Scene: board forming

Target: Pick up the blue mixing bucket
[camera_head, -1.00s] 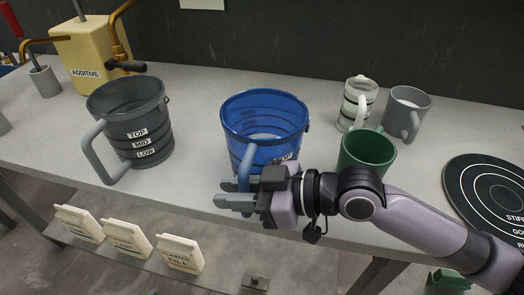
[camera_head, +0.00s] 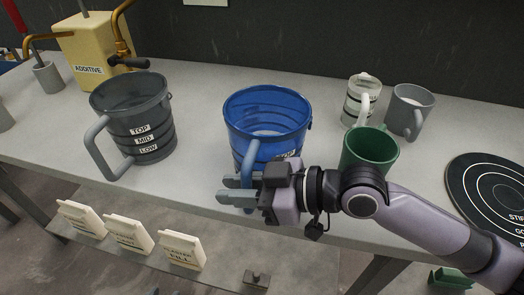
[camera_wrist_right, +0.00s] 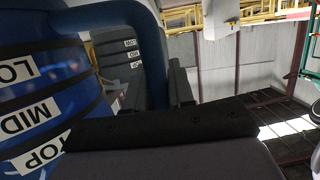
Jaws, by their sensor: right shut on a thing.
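The blue mixing bucket (camera_head: 266,125) stands upright on the bench, with a little pale content inside. Its blue handle (camera_head: 250,160) faces the bench's front edge. My right gripper (camera_head: 238,190) is at the lower part of that handle and is shut on it. In the right wrist view the bucket (camera_wrist_right: 75,95) fills the left side, with its LOW, MID and TOP labels and its handle (camera_wrist_right: 152,60) close to the fingers (camera_wrist_right: 178,85). My left gripper is not in view.
A dark grey bucket (camera_head: 135,115) stands to the left, beside the yellow additive container (camera_head: 88,45). A green cup (camera_head: 368,152), a clear jug (camera_head: 361,98) and a grey jug (camera_head: 409,108) stand to the right. A black target mat (camera_head: 490,195) lies far right.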

